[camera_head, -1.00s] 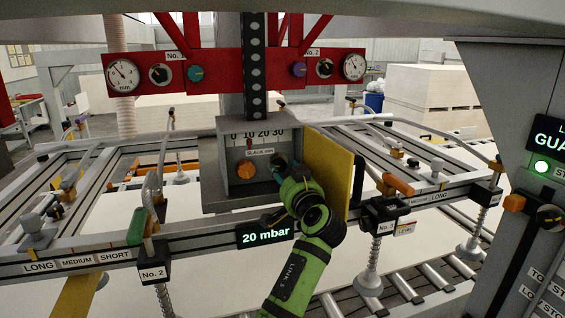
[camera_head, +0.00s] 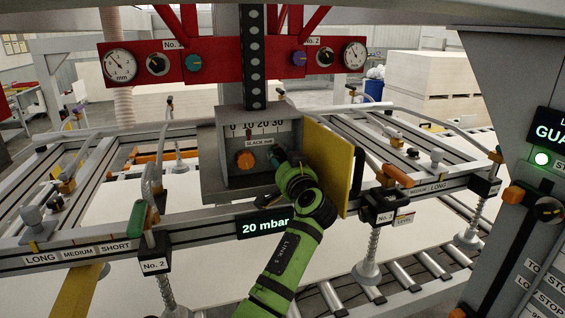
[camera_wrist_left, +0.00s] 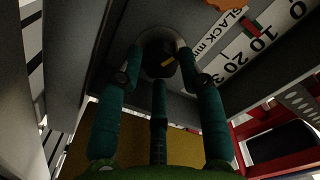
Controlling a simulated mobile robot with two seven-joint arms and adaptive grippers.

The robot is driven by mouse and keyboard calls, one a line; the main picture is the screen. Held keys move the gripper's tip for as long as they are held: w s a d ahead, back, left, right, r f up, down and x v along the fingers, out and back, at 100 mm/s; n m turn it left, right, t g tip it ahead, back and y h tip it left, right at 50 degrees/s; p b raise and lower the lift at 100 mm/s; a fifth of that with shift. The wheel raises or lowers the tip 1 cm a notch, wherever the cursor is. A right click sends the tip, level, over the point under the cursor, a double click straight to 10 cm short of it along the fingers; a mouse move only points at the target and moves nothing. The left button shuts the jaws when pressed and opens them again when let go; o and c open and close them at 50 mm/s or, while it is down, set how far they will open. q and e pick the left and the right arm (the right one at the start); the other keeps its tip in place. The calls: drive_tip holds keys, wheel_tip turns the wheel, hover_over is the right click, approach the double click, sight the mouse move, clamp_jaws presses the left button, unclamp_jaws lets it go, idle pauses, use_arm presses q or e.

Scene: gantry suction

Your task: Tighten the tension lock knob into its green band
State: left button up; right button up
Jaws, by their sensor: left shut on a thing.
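A grey open-fronted box (camera_head: 209,165) carries a scale (camera_head: 263,128) marked 0 to 30 and labelled SLACK mm, with a red marker near 10. An orange knob (camera_head: 246,160) sits below the scale. My left gripper (camera_head: 284,161) reaches into the box at its right side. The knob's own band cannot be made out. My right gripper is not in view.
A yellow door panel (camera_head: 327,165) stands open just right of my arm. A 20 mbar display (camera_head: 265,227) is below the box. A red beam (camera_head: 215,67) with gauges crosses above. Rails and suction cups lie on both sides; a grey control post (camera_head: 510,100) stands at right.

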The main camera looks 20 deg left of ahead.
use_arm(q)
drive_tip(key=shift+f+m, duration=0.2)
drive_tip(key=shift+m, duration=1)
drive_tip(key=shift+a+m, duration=0.1)
drive_tip(key=shift+m, duration=0.9)
drive_tip(key=o, duration=0.9)
drive_tip(key=shift+c, duration=0.2)
drive_tip(key=shift+a, duration=0.1)
drive_tip(key=shift+r, duration=0.1)
